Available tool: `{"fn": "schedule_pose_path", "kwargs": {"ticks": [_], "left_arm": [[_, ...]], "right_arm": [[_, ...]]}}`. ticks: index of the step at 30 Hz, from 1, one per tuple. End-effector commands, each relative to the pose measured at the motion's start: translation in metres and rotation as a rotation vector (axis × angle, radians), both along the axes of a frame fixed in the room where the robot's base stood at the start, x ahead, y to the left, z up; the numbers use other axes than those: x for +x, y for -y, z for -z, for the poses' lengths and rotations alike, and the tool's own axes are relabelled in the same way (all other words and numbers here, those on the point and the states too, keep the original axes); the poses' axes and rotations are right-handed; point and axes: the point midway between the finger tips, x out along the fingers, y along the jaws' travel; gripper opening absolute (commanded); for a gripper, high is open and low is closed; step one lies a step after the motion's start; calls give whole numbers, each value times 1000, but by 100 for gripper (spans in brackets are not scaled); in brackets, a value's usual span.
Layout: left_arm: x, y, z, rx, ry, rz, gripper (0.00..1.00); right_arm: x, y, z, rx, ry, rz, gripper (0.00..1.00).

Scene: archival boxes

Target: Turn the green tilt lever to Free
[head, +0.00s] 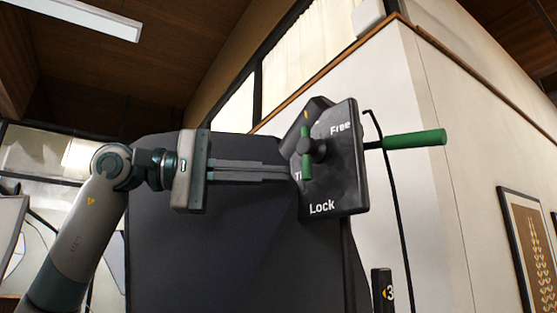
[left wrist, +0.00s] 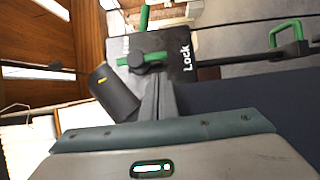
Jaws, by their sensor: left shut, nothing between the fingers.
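The green tilt lever (head: 306,165) sits on a black plate (head: 343,178) and stands about upright in the head view, with a dark round hub (head: 319,149) beside it. The plate reads "Free" at the upper right and "Lock" at the bottom; a third label is partly hidden. My left gripper (head: 289,173) comes in from the left, shut and empty, its fingertips close beside the lever's lower part. In the left wrist view the fingers (left wrist: 158,98) point at the lever (left wrist: 142,58); I cannot tell whether they touch it. My right gripper is out of view.
A green handle (head: 415,139) sticks out to the right behind the plate. A large dark panel (head: 235,240) fills the space below my left gripper.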

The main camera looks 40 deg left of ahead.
Motion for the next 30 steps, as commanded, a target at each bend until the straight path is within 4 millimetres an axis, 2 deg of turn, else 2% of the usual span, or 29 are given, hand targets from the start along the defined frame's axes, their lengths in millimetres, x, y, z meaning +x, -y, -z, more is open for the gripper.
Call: {"fn": "schedule_pose_path", "kwargs": {"ticks": [3, 9, 22, 30], "left_arm": [[-1, 12, -2, 2, 1, -1, 0], [-1, 21, 0, 0, 0, 0, 0], [-1, 22, 1, -6, -2, 0, 0], [0, 23, 4, -72, -18, 0, 0]], "right_arm": [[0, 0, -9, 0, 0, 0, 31], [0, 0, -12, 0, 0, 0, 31], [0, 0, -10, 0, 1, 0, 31], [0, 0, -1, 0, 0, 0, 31]]}}
